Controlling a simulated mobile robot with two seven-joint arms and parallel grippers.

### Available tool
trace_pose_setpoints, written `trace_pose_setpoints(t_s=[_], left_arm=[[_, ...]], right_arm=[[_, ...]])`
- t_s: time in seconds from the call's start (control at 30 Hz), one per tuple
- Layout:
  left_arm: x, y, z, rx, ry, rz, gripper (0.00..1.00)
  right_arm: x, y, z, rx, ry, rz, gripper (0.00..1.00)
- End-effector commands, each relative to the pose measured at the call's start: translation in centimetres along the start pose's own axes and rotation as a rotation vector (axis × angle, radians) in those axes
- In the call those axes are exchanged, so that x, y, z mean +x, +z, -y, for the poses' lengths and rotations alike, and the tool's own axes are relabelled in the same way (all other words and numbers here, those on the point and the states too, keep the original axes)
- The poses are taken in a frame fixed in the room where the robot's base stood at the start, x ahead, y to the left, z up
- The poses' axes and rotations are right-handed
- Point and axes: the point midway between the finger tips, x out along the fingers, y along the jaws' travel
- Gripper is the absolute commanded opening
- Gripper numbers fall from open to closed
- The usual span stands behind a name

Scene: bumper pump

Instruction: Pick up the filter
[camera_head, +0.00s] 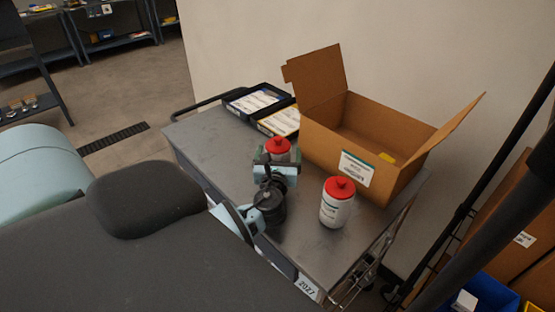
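Two white canisters with red caps, which look like filters, stand on the grey cart top (205,140). The nearer filter (337,203) is upright and fully visible in front of the cardboard box. The farther filter (279,147) shows mostly its red cap; its body is hidden behind my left gripper (277,158). That gripper is at the farther filter, with finger parts showing on both sides of the cap. I cannot tell whether the fingers touch or hold it. My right gripper is not in view.
An open cardboard box (319,131) with raised flaps stands at the back right of the cart, close to both filters. Dark trays (236,109) with packets lie at the back. The cart's left top is clear. A blue bin (490,292) is at lower right.

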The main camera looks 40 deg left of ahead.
Motion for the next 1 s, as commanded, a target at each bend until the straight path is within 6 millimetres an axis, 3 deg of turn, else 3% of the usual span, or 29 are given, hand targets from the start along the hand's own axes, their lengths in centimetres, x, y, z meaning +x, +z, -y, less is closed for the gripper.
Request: trace_pose_setpoints(t_s=[0.23, 0.73, 1.0], left_arm=[[0.11, -0.05, -0.02, 0.000, 0.000, -0.001, 0.87], [0.08, -0.05, -0.01, 0.000, 0.000, 0.000, 0.22], [0.12, 0.29, 0.00, -0.001, 0.000, 0.004, 0.22]], right_arm=[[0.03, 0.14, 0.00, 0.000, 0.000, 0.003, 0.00], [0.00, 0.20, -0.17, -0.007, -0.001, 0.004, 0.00], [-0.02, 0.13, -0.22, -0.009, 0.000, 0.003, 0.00]])
